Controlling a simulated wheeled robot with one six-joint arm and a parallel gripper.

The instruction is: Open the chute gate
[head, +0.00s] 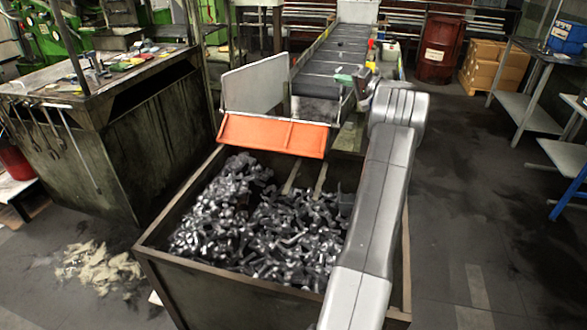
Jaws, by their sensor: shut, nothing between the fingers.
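The chute gate is an orange flap (272,135) at the lower end of the chute, above the back edge of a metal bin (160,232). It hangs across the chute mouth, tilted, with a grey side plate (255,83) rising behind its left part. My arm reaches up from the bottom right and bends at the top. My gripper (362,88) is small and partly hidden by my wrist, beside the conveyor's right side, up and right of the flap. It is shut, holds nothing and is apart from the flap.
The bin below holds many dark metal parts (265,225). A conveyor (335,55) runs back from the chute, with a red-topped post (371,50) on its right. A workbench (90,90) stands left. Floor on the right is clear up to a metal table (535,75).

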